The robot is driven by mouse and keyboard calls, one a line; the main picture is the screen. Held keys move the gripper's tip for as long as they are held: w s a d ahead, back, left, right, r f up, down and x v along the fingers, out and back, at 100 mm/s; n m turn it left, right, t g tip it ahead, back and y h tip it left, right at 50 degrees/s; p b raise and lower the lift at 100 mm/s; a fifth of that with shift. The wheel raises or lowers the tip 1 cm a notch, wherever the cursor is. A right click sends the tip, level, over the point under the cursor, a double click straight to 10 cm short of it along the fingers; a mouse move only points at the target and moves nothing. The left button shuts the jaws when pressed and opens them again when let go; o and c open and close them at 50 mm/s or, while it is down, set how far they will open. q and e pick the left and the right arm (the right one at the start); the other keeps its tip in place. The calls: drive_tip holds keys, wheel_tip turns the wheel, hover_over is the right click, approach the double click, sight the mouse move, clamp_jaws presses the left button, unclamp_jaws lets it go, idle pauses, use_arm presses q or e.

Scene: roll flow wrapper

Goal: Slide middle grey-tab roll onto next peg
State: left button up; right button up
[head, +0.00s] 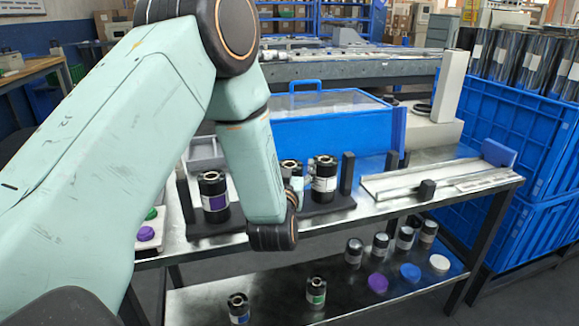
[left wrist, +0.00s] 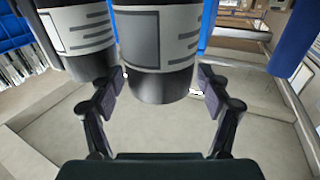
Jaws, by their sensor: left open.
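In the left wrist view, a dark roll with a white label and grey tab (left wrist: 160,45) stands between the fingers of my left gripper (left wrist: 160,88). The fingers are open, one on each side, with gaps. A second dark roll with a similar label (left wrist: 85,42) is just to its left. In the head view, a grey-tab roll (head: 324,182) stands at the right of the dark rack (head: 322,208), and a purple-tab roll (head: 214,199) stands at the left. Another roll (head: 291,167) is partly hidden behind my left arm, as is my left gripper. No bare peg shows clearly.
Black posts (head: 347,173) rise beside the rolls. A metal track (head: 430,182) lies to the right on the bench. A blue-framed box (head: 330,136) is behind. The lower shelf (head: 275,298) holds several rolls and coloured caps. Blue crates (head: 530,240) stand at right.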

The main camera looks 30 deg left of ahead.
use_arm(q)
drive_tip(key=shift+f, duration=0.1)
drive_tip(key=v, duration=1.2)
idle(0.8)
drive_tip(key=x, duration=1.2)
